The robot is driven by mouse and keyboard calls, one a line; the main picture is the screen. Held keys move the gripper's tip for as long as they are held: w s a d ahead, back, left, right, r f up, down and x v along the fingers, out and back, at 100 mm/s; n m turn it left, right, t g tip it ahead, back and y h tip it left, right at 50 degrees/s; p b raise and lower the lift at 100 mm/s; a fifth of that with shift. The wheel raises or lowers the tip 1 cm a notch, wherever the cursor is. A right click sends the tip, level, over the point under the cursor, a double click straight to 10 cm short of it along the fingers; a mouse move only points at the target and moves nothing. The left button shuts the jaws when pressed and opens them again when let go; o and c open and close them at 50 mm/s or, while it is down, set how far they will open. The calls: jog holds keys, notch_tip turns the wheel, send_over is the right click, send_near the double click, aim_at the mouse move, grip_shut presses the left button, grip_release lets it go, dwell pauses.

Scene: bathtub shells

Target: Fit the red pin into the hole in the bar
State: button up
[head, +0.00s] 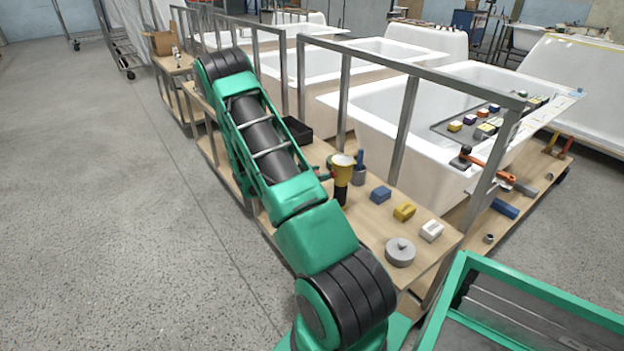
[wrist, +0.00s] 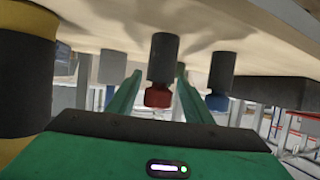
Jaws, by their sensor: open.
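The wrist view is upside down, with the tabletop along its upper edge. A red pin (wrist: 157,97) stands in a grey holder (wrist: 163,60) on the table, its red end facing away from the tabletop. My gripper (wrist: 158,72) is open, its two green fingers on either side of the pin and holder; I cannot tell whether they touch. In the head view a little red shows beside my arm, left of a yellow-topped black object (head: 342,175); my gripper is hidden there. I cannot make out a bar with a hole.
A blue pin in a grey holder (wrist: 220,75) stands close on the right in the wrist view. The yellow-and-black object (wrist: 25,70) is close on the left. Metal posts (head: 404,130) rise behind.

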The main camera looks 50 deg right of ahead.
grip_shut()
jog(key=shift+r, duration=0.1)
